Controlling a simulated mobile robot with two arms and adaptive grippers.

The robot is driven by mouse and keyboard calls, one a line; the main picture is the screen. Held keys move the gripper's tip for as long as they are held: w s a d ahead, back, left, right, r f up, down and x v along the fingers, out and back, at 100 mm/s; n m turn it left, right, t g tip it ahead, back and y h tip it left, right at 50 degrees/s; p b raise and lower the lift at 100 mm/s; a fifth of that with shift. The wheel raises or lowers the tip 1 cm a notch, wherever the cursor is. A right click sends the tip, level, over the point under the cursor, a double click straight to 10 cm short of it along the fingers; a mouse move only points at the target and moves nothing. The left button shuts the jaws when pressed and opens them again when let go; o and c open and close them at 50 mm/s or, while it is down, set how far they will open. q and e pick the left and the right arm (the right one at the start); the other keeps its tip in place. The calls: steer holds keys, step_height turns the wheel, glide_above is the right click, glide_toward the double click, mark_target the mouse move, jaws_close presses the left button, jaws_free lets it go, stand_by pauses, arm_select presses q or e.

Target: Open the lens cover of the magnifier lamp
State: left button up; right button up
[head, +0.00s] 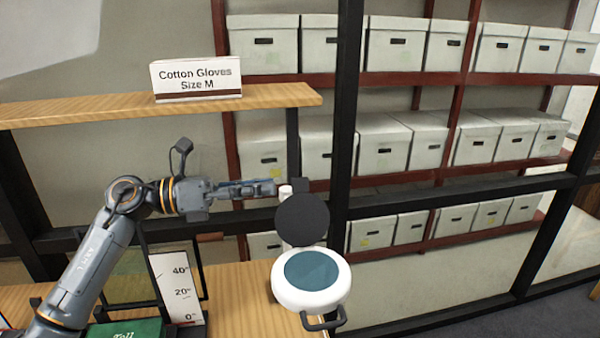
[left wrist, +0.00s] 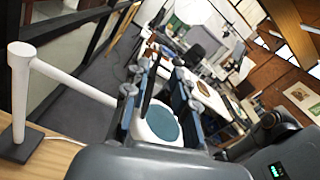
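The magnifier lamp (head: 326,294) has a round white head with a teal lens (head: 313,271) and a black handle at its front. Its round dark lens cover (head: 302,220) stands raised at the lens's back edge, leaving the lens exposed. My left gripper (head: 272,187) is level with the cover's top, just to its left. In the left wrist view my left gripper's fingers (left wrist: 162,90) are spread apart, with a thin dark edge, probably the cover, between them. That view also shows the teal lens (left wrist: 164,124) and the lamp's white post (left wrist: 20,95). My right gripper is not in view.
A wooden shelf (head: 60,112) carries a Cotton Gloves box (head: 197,79) above my left arm. A scale card (head: 177,287) and a green box (head: 126,328) are at the lower left. A dark upright (head: 347,120) stands behind the lamp, before racks of archival boxes (head: 395,43).

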mark_target(300, 180)
arm_select(q)
steer(key=d+p, duration=0.1)
steer(key=d, duration=0.2)
steer(key=w+d+p, duration=0.1)
steer(key=d, duration=0.2)
steer(key=shift+w+d+r, duration=0.1)
steer(key=shift+w+r, duration=0.05)
steer(key=shift+w+d+p, duration=0.15)
steer(key=shift+d+p, duration=0.25)
steer(key=shift+d, duration=0.25)
steer(key=shift+f, duration=0.2)
jaws_close()
